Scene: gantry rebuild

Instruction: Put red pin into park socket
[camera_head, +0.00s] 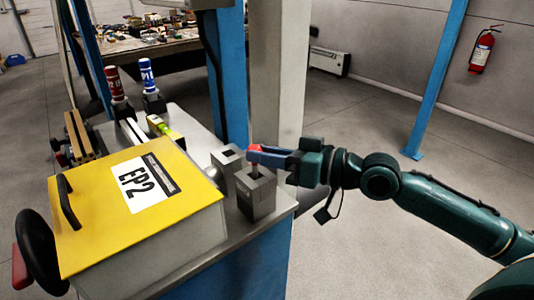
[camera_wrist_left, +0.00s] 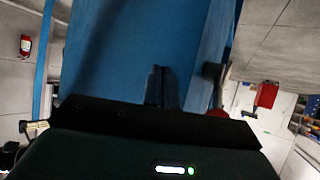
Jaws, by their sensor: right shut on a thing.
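In the head view my right gripper (camera_head: 266,156) comes in from the right and is shut on the red pin (camera_head: 254,149). Only the pin's red top shows clearly; the fingers hide part of it. It is over the near grey socket block (camera_head: 257,197), with a dark shaft at the block's top opening; how deep it sits I cannot tell. A second grey socket block (camera_head: 226,167) stands just behind to the left. In the left wrist view my left gripper (camera_wrist_left: 161,86) has its dark fingers close together, with nothing seen between them, before a blue surface.
A yellow-lidded box (camera_head: 95,225) marked EP2 fills the bench's left front. A red labelled cylinder (camera_head: 114,82) and a blue one (camera_head: 147,75) stand upright at the back. A blue post (camera_head: 227,80) and pale column (camera_head: 277,75) rise behind the blocks.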

